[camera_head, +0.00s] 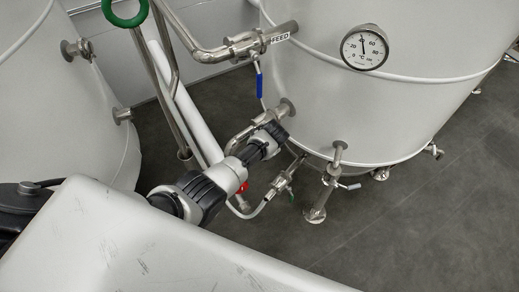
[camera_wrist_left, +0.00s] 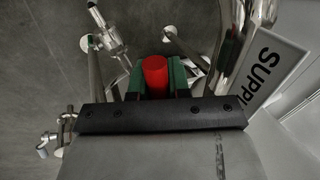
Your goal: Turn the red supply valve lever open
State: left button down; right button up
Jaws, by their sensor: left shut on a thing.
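The red lever (camera_wrist_left: 155,75) shows end-on in the left wrist view, between the green-padded fingers of my left gripper (camera_wrist_left: 155,84). The fingers are shut on it. In the head view my left arm reaches from the lower left to the pipework at the side of the large tank. My left gripper (camera_head: 277,132) is there at a steel pipe, and it hides the lever and the valve body. A white label reading "SUPPLY" (camera_wrist_left: 270,68), cut off at the edge, is to the right of the lever in the wrist view. My right gripper is not in view.
The large tank (camera_head: 370,110) carries a dial thermometer (camera_head: 364,47). A pipe labelled FEED (camera_head: 279,38) and a blue handle (camera_head: 259,86) are above my gripper. A small red part (camera_head: 243,187) shows below my arm. Another tank (camera_head: 60,110) stands left. Grey floor (camera_head: 440,210) is clear at right.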

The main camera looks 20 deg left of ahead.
pick_arm(q)
jog(key=shift+r, duration=0.2)
dwell(0.3)
jog(key=c, duration=1.1)
grip_release()
jog(key=shift+r, duration=0.1)
jog(key=shift+d+r, duration=0.15)
jog(key=shift+r, duration=0.1)
jog(key=p+v, duration=0.1)
jog(key=v, duration=0.9)
